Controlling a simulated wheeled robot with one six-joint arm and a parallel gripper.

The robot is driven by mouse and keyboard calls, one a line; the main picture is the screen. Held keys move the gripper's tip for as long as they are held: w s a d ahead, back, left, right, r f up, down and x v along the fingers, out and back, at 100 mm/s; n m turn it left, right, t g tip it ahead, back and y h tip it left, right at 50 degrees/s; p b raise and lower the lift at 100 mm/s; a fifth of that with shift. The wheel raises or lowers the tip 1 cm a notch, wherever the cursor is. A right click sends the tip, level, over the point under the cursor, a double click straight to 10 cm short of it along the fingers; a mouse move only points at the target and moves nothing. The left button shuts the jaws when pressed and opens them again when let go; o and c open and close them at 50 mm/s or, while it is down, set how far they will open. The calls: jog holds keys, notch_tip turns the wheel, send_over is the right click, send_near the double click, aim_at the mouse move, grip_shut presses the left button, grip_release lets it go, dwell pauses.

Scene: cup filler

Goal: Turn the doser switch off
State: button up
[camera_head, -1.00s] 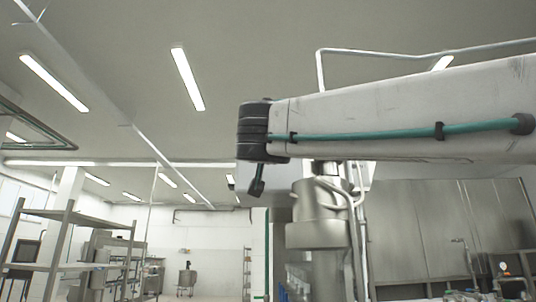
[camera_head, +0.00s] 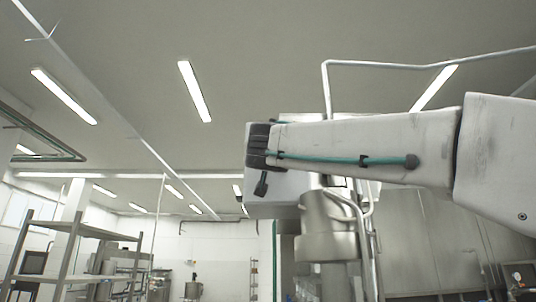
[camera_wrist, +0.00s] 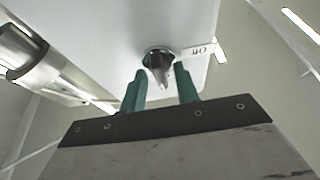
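The doser switch (camera_wrist: 160,66) is a grey knob in a dark round collar on the face of a white box (camera_wrist: 110,20) in the wrist view. The knob points down in the picture. A small label (camera_wrist: 200,49) sits just right of it; I cannot read it surely. My gripper (camera_wrist: 160,75) shows two green fingers, apart, one on each side of the knob's lower end. I see no clear contact. In the head view, the white box (camera_head: 285,192) is partly behind my arm, and the switch and my fingers cannot be made out.
A steel cylinder (camera_head: 328,225) with pipes stands beside the box in the head view; a metal cylinder (camera_wrist: 25,55) is at left in the wrist view. Steel panels (camera_head: 425,235) fill the right. A metal shelf rack (camera_head: 75,240) stands at the left.

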jog(key=shift+a, duration=0.1)
grip_shut()
jog(key=shift+n+y, duration=0.4)
jog(key=shift+n, duration=0.2)
jog(key=n+g+y, duration=0.2)
jog(key=n, duration=0.5)
jog(key=n+g+y, duration=0.1)
jog(key=n+y, duration=0.1)
jog(key=n, duration=0.5)
jog(key=n+g+y, duration=0.2)
jog(key=n, duration=0.5)
jog(key=shift+g, duration=0.3)
jog(key=shift+o, duration=1)
grip_release()
